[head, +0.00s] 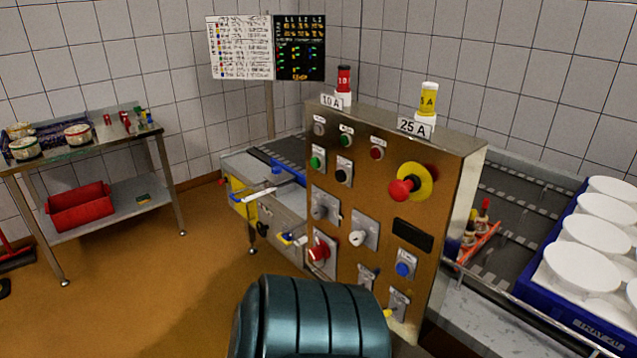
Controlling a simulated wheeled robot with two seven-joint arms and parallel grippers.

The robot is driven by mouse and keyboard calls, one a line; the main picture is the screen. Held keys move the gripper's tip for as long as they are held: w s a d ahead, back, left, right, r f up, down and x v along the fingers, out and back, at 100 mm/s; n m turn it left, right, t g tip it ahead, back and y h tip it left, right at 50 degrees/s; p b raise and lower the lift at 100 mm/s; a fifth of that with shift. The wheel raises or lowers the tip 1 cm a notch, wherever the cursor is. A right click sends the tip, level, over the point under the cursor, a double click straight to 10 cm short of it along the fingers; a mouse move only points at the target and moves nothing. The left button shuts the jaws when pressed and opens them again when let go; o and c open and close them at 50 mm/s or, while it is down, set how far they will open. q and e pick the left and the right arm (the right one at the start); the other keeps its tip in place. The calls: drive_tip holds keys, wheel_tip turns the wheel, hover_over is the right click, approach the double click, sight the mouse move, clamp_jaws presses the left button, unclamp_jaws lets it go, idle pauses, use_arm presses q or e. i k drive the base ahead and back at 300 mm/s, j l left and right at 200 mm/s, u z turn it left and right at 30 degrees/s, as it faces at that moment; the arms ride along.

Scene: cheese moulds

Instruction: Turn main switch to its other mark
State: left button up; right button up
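A brown metal control panel (380,205) stands in the middle of the head view, with several buttons and knobs. A large red knob on a yellow disc (415,182) sticks out at its upper right. A red knob (318,251) on a grey plate sits at the lower left. A grey rotary knob (320,211) and a white-tipped rotary knob (359,237) sit on grey plates between them. The labels are too small to read, so I cannot tell which is the main switch or its mark. Neither gripper is in view.
Red (344,80) and yellow (428,98) cylinders stand on the panel top beside 10 A and 25 A tags. White moulds (582,268) fill a blue tray (570,325) at right. A steel table (85,150) stands at left, with open floor (170,285) in front.

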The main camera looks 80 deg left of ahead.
sight(321, 249)
drive_tip(key=u, duration=2.65)
